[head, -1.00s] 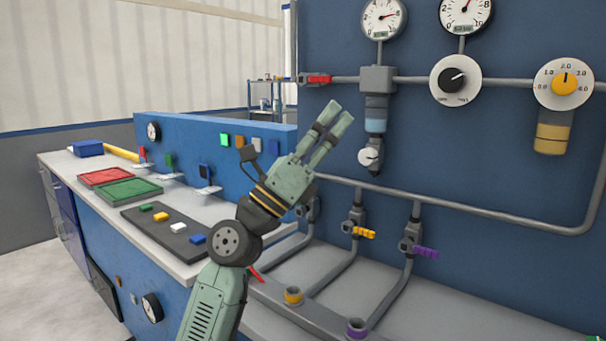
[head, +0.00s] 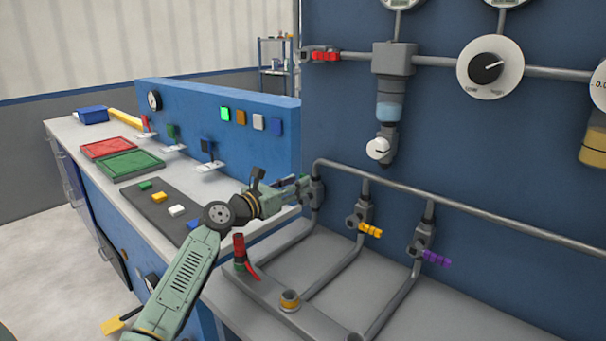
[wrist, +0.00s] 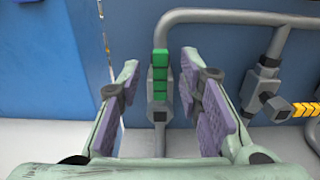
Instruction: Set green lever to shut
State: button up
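The green lever (wrist: 160,74) stands upright in the wrist view, in line with the vertical pipe behind it. It sits on a grey valve body (wrist: 160,104). My gripper (wrist: 159,82) is open, with one finger on each side of the lever and a visible gap on both sides. In the head view my gripper (head: 302,190) reaches the leftmost valve on the lower pipe run, and it hides the green lever there.
To the right are valves with a yellow lever (head: 370,230) and a purple lever (head: 436,258). A red-topped upright piece (head: 239,250) stands near my arm. A red lever (head: 326,56) is on the upper pipe. The blue panel (head: 450,150) lies close behind the pipes.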

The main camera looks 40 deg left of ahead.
jog(key=shift+w+d+p, duration=0.15)
jog(key=shift+w+p, duration=0.2)
jog(key=shift+w, duration=1.35)
grip_shut()
